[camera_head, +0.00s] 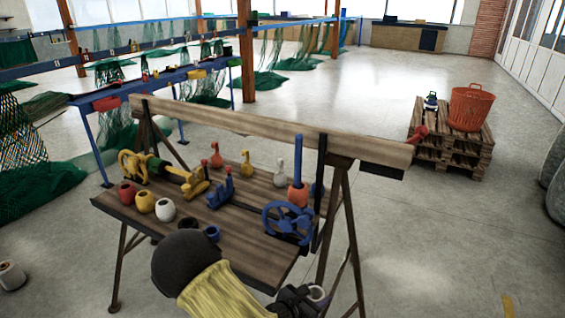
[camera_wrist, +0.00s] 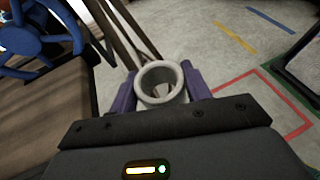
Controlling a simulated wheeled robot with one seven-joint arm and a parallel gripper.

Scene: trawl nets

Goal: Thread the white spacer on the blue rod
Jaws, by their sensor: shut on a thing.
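My gripper (camera_wrist: 160,92) is shut on a white, hollow spacer (camera_wrist: 148,76), held between its two purple fingers with the open bore showing. In the head view the held spacer (camera_head: 317,293) shows at the bottom, beyond the bench's front right corner and partly hidden by my gripper (camera_head: 300,299). The blue rod (camera_head: 298,150) stands upright at the right end of the bench, with an orange spacer (camera_head: 298,194) around its lower part. The held spacer is apart from the rod, nearer the camera.
A blue handwheel (camera_head: 287,222) stands just in front of the rod. A thick wooden beam (camera_head: 250,125) runs behind it. Red (camera_head: 127,193), yellow (camera_head: 146,201) and another white spacer (camera_head: 165,210) sit on the bench's left.

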